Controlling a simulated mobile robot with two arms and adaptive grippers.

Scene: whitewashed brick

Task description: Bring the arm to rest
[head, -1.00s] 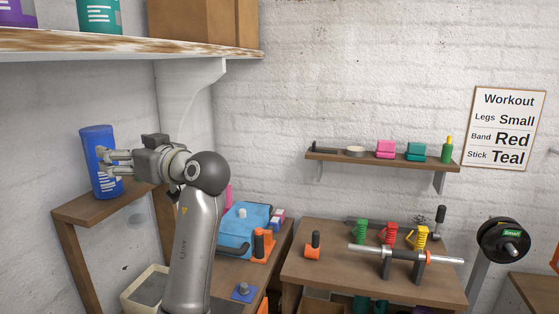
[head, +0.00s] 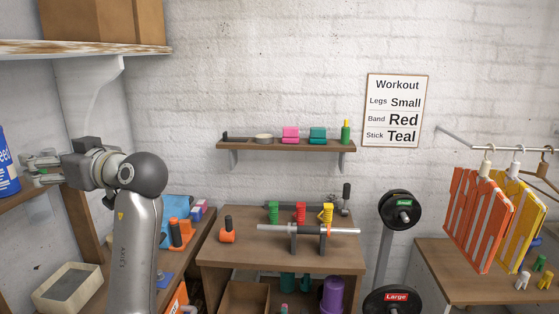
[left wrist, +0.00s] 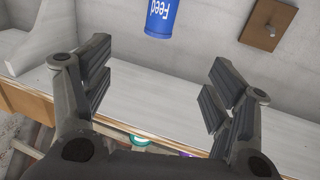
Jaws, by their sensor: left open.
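My left arm comes in from the left in the head view. Its left gripper (head: 40,168) is at the far left edge, above a wooden ledge. In the left wrist view the two fingers of this gripper (left wrist: 162,68) stand wide apart with nothing between them. A blue can marked "Feed" (head: 6,168) is cut off by the left edge of the head view, just left of the fingertips. In the left wrist view the blue can (left wrist: 161,16) appears upside down at the top, beyond the fingers and apart from them. My right gripper is not in view.
A high shelf (head: 85,48) with cardboard boxes is above the arm. A workbench (head: 215,252) holds a bar on a stand, and a wall shelf (head: 285,146) is behind. A beige bin (head: 70,288) is low left. Orange and yellow pieces hang at right (head: 478,220).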

